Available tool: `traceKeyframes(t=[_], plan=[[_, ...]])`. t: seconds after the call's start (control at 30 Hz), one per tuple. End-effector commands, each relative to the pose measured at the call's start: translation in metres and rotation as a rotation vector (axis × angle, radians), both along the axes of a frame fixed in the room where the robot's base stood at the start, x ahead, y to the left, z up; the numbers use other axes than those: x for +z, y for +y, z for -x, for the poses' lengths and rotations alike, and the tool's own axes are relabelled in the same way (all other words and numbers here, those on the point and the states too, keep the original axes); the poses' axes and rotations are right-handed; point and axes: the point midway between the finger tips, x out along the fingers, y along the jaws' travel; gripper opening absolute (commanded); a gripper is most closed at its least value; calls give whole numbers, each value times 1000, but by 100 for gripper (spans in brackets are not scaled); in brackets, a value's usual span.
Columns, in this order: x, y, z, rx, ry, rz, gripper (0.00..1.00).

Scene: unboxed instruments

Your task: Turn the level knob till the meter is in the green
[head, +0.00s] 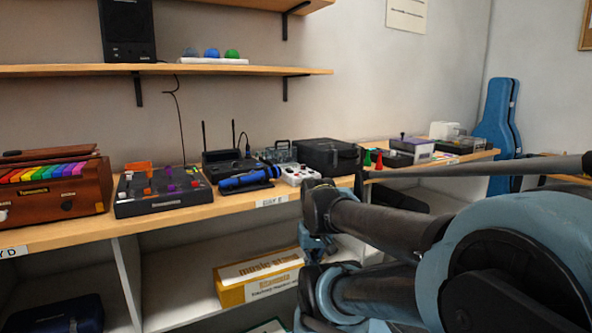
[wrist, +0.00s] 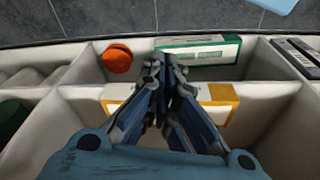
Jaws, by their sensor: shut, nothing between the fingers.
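I cannot make out a level knob or a meter with a green zone for certain. A dark box with several coloured knobs (head: 160,192) stands on the bench at the left. A small white box with knobs (head: 297,174) stands at the bench's middle, just beyond my arm. My gripper (wrist: 165,68) is shut and empty in the wrist view, pointing down over the lower shelf compartments. In the head view my gripper (head: 316,246) is partly hidden by my arm, below the bench's front edge and apart from both boxes.
A blue cylinder (head: 247,180), a router with antennas (head: 222,162) and a black case (head: 328,156) crowd the bench (head: 222,209). A wooden instrument with coloured keys (head: 52,188) is at far left. A yellow-white carton (head: 260,279) lies on the lower shelf.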

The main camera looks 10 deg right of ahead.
Motion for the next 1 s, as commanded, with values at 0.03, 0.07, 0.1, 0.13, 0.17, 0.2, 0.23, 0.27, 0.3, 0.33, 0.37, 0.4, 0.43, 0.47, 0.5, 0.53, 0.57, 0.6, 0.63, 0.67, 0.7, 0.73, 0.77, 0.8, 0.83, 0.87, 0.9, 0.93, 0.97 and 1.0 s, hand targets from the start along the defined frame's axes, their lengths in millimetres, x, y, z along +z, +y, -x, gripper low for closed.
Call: traceKeyframes(t=[0.03, 0.07, 0.1, 0.13, 0.17, 0.2, 0.23, 0.27, 0.3, 0.33, 0.37, 0.4, 0.43, 0.47, 0.5, 0.53, 0.57, 0.6, 0.63, 0.67, 0.7, 0.73, 0.77, 0.8, 0.83, 0.87, 0.9, 0.93, 0.97, 1.0], plan=[[0, 0, 0, 0, 0, 0, 5], [0, 0, 0, 0, 0, 0, 11], [5, 0, 5, 1, -8, 0, 20], [8, 0, 6, 3, -10, 0, 27], [11, 0, 5, 6, -10, 1, 34], [18, 0, 2, 11, -8, 3, 38], [25, -1, -3, 17, -6, 4, 38], [32, -1, -8, 23, -3, 5, 38], [44, -2, -15, 33, 1, 7, 38], [53, -3, -21, 43, 5, 9, 38], [63, -3, -28, 53, 9, 11, 38], [77, -4, -37, 68, 14, 14, 38], [88, -4, -44, 78, 18, 16, 38], [98, -5, -51, 88, 22, 18, 38], [111, -6, -61, 103, 27, 20, 38], [121, -6, -68, 113, 31, 22, 38], [131, -7, -75, 125, 34, 24, 38], [143, -8, -85, 138, 40, 25, 38], [153, -8, -93, 149, 44, 28, 38], [162, -9, -100, 159, 48, 29, 38], [174, -10, -110, 173, 54, 31, 38], [183, -11, -118, 184, 57, 32, 38], [191, -12, -125, 194, 61, 33, 38], [203, -13, -136, 209, 66, 35, 38], [211, -14, -144, 219, 69, 37, 38], [219, -15, -152, 230, 75, 38, 38], [230, -16, -162, 243, 80, 39, 38], [238, -17, -170, 255, 84, 40, 38], [246, -18, -178, 265, 88, 41, 38], [256, -20, -188, 279, 93, 43, 38]])
